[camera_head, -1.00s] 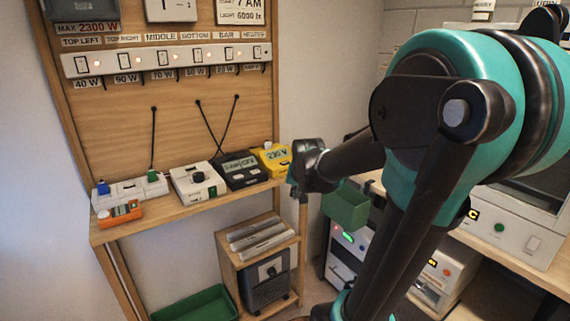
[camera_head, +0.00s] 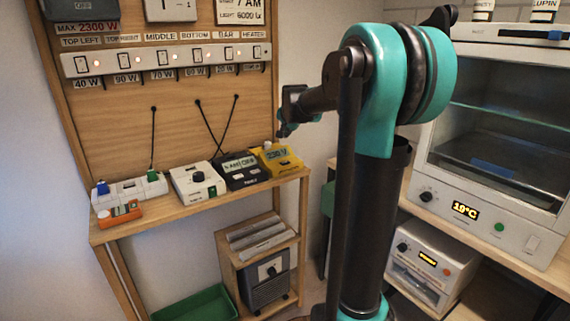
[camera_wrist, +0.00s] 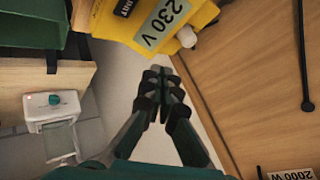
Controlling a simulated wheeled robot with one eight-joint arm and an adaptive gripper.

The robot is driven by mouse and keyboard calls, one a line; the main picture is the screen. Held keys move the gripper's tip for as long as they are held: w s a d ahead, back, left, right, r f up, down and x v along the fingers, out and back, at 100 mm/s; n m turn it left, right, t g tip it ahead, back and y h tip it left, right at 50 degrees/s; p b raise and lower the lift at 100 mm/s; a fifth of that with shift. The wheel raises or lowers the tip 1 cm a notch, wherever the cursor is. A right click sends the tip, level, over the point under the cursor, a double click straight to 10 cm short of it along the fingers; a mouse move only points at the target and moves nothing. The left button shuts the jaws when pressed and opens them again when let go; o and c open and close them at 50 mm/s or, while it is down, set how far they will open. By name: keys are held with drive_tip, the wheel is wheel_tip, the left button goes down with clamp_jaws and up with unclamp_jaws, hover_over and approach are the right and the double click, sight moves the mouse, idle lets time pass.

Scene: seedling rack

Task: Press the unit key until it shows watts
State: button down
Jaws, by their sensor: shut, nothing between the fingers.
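The yellow meter (camera_head: 277,158) lies at the right end of the wooden shelf. In the wrist view the yellow meter (camera_wrist: 147,18) is cut off by the top edge. Its display (camera_wrist: 163,22) reads 230 V, so volts. In the head view my gripper (camera_head: 282,131) hangs above the meter.
The wooden back panel (camera_head: 180,125) with cables rises close behind. An oven (camera_head: 490,150) stands at the right.

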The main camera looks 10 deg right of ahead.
sight(285, 163)
drive_tip(key=shift+f, duration=4.4)
drive_tip(key=shift+f, duration=0.1)
drive_tip(key=shift+f, duration=0.3)
drive_tip(key=shift+f, duration=0.35)
drive_tip(key=shift+r, duration=0.75)
